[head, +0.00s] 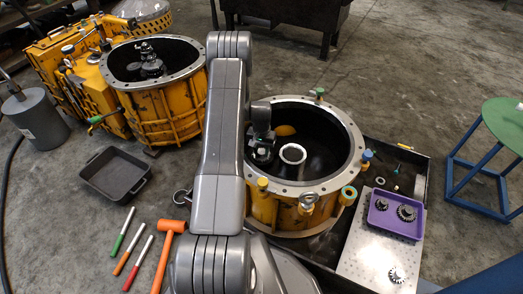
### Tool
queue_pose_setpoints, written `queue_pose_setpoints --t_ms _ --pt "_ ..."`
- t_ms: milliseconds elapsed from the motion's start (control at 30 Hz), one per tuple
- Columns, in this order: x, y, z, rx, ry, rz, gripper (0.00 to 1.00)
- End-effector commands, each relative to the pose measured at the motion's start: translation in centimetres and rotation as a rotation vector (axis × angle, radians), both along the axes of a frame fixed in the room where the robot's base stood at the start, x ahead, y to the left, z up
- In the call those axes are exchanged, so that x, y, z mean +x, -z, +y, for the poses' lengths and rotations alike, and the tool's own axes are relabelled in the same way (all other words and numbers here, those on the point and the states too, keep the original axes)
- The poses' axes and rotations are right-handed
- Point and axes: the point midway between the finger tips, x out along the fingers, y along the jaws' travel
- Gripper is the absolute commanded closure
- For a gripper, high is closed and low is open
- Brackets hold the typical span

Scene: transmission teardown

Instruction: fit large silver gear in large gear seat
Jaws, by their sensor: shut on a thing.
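My gripper (262,141) reaches down into the open yellow housing (276,208), at the left of its bore. It is small and dark here and partly behind my arm. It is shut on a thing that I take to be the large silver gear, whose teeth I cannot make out. A bright silver ring (292,153) stands inside the bore just right of my gripper. I cannot tell whether this ring is the large gear seat, or whether the held part touches anything.
A purple tray (393,228) with two small gears sits on a metal plate at right, where another gear (397,275) lies. Eye bolts and caps stand on the housing's rim. A second housing (165,106), black bin (117,175) and orange mallet (167,250) are at left.

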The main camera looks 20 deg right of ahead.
Motion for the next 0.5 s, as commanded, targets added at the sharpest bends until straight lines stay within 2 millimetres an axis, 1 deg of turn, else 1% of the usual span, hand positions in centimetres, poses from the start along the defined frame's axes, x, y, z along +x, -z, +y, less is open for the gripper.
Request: queue_pose_setpoints --t_ms 100,133,233,267,500 --pt "0.07 -0.1 -0.03 -0.001 0.0 -0.002 1.0" --pt "0.07 -0.1 -0.03 -0.001 0.0 -0.002 0.66" --pt "0.05 -0.09 -0.03 -0.001 0.0 -0.001 0.47" --pt "0.05 -0.09 -0.02 -0.001 0.0 -0.001 0.43" --pt "-0.04 0.03 0.02 0.001 0.0 0.001 0.43"
